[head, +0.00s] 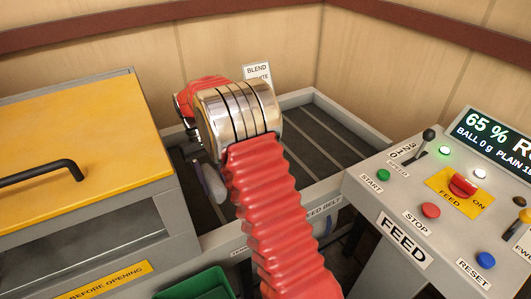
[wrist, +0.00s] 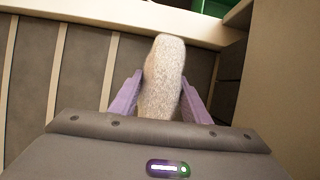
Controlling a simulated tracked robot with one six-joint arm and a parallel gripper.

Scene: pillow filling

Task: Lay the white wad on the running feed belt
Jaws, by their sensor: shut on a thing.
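The white wad (wrist: 163,75), pale and speckled, is held upright in the picture between my gripper's two purple fingers (wrist: 160,88) in the wrist view. The gripper is shut on it. Behind it lies the feed belt (wrist: 82,65), dark with pale slats; the belt also shows in the head view (head: 325,135). My arm hides part of the belt there, and I cannot clearly make out the wad in that view. The gripper is over the belt's left part; I cannot tell whether the wad touches it.
A pale rail (head: 300,97) edges the belt. A yellow-lidded cabinet (head: 80,125) stands left, a green bin (head: 195,284) in front. At right is the control panel (head: 400,205) with a red FEED switch (head: 463,184), buttons and a display (head: 495,145) reading 65 %.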

